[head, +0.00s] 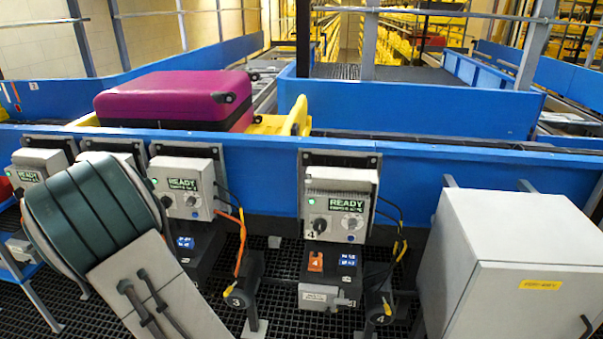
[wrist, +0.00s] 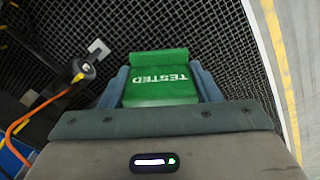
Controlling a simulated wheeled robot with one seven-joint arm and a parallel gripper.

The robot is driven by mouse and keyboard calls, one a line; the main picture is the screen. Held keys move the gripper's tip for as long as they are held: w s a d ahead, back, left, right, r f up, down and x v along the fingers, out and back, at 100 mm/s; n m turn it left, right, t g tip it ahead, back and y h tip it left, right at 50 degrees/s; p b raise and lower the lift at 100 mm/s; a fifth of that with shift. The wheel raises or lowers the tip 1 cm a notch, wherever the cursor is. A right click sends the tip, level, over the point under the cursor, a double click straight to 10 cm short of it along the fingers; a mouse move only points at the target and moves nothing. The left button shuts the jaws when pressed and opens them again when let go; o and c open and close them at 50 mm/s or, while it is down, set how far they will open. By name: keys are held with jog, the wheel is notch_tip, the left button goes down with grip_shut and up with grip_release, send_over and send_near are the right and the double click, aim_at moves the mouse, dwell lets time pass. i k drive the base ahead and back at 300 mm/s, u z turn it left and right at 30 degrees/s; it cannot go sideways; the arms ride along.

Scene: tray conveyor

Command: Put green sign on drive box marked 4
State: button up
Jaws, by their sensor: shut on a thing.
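My gripper (wrist: 160,85) is shut on the green sign (wrist: 160,62), which reads TESTED upside down in the wrist view. The sign sits between the two blue-grey fingers, above dark grating. In the head view the drive box marked 4 (head: 340,205) is a grey box with a READY screen and a knob, on the blue conveyor side right of centre. Below it is a dark unit (head: 348,262) with an orange tag and a small blue display. My gripper and the sign do not show in the head view.
Similar grey drive boxes (head: 185,185) stand to the left. Posts marked 3 (head: 237,299) and 4 (head: 386,308) carry cables in front. A large grey cabinet (head: 510,265) stands at right. A purple suitcase (head: 175,100) lies on the conveyor behind.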

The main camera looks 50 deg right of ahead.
aim_at(340, 172)
jog(key=z, duration=2.45)
jog(key=i, duration=0.1)
